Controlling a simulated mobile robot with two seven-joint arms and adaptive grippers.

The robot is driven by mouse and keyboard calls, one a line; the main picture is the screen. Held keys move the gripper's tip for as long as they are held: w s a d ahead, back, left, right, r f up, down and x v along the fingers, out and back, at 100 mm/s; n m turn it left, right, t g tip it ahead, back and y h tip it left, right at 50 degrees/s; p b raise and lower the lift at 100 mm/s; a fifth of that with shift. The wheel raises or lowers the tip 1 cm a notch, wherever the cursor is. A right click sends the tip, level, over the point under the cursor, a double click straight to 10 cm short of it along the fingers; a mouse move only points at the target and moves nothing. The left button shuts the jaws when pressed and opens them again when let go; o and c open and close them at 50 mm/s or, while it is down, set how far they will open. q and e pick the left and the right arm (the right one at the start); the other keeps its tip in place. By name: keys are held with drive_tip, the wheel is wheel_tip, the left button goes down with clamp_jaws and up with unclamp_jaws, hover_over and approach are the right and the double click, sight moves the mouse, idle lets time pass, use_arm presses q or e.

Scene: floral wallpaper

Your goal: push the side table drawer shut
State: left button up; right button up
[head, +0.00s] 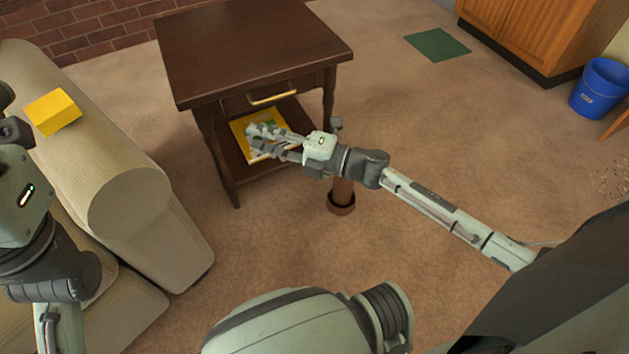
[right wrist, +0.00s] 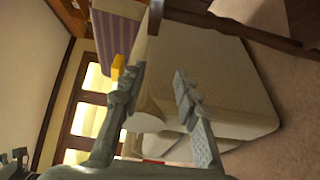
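The dark wooden side table (head: 250,45) stands upright near the top centre of the head view. Its drawer (head: 236,103), with a brass handle (head: 272,94), looks about flush with the frame under the tabletop; I cannot tell whether a small gap is there. My right gripper (head: 254,139) is in front of the table, below the handle and over the lower shelf, apart from the drawer front. In the right wrist view its two fingers (right wrist: 155,75) are spread with nothing between them. My left gripper is mostly cut off at the left edge of the head view.
A yellow book (head: 240,127) lies on the table's lower shelf, partly hidden by my right gripper. A beige sofa (head: 150,190) with a yellow box (head: 53,111) stands left. A brown pot-like object (head: 341,203) is under my right forearm.

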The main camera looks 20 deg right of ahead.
drive_tip(key=s+d, duration=0.2)
drive_tip(key=s, duration=0.5)
drive_tip(key=s+d+p, duration=0.1)
drive_tip(key=s+d, duration=0.1)
drive_tip(key=s, duration=0.6)
drive_tip(key=shift+s+d, duration=0.2)
drive_tip(key=shift+d, duration=0.2)
